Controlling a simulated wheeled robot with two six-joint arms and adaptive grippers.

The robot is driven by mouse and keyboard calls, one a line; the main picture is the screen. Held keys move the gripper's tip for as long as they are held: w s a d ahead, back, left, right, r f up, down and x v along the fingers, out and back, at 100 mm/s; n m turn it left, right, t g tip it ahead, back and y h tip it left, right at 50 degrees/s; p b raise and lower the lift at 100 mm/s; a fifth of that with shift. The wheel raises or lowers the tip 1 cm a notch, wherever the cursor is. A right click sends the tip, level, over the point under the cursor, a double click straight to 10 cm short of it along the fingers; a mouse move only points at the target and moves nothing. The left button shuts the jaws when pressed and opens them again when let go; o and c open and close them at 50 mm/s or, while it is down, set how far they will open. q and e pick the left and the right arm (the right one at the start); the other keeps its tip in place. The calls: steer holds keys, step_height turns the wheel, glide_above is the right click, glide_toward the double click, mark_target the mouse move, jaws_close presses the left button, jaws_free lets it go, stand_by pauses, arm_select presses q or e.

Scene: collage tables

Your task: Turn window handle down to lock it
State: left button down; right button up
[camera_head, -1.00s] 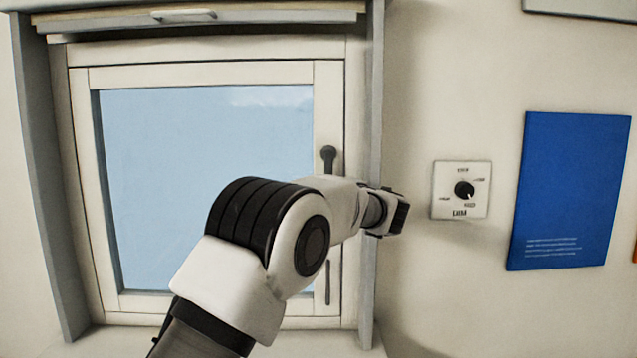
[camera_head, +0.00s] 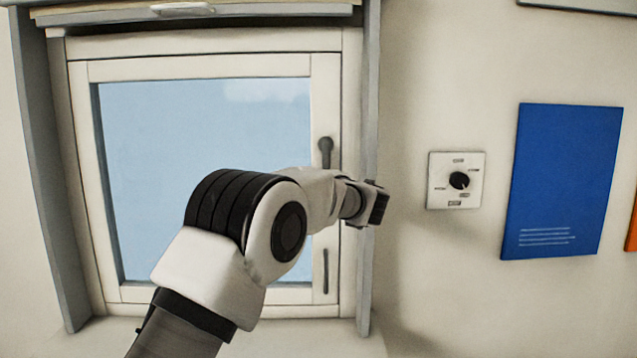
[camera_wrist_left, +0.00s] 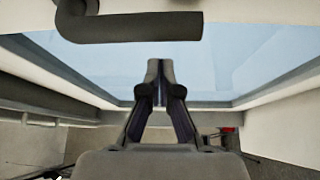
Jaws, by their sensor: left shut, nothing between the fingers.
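The window (camera_head: 78,200) has a pale frame and a light blue pane. Its dark grey handle (camera_head: 325,148) sits on the right side of the frame; my left arm is close below it in the head view and may hide part of it. In the left wrist view the handle (camera_wrist_left: 140,27) is a dark bent bar crossing the top left, with its elbow at the left. My left gripper (camera_head: 378,205) is by the window's right edge, below and right of the handle mount. In the left wrist view the gripper (camera_wrist_left: 156,72) is shut and empty, apart from the handle. My right gripper is not in view.
A grey upright (camera_head: 370,100) borders the window on the right. A white dial plate (camera_head: 440,163) and a blue panel (camera_head: 565,185) are on the wall to the right. A thin dark vertical bar (camera_head: 326,270) is on the lower right frame. A sill (camera_head: 90,345) lies below.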

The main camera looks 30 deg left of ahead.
arm_select(q)
steer(key=b+v, duration=0.2)
steer(key=v, duration=0.8)
steer(key=shift+s+r+b, duration=0.3)
steer(key=shift+s+b, duration=0.05)
steer(key=shift+s, duration=0.05)
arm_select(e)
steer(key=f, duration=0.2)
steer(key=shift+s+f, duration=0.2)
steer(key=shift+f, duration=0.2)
arm_select(q)
steer(key=shift+a, duration=0.1)
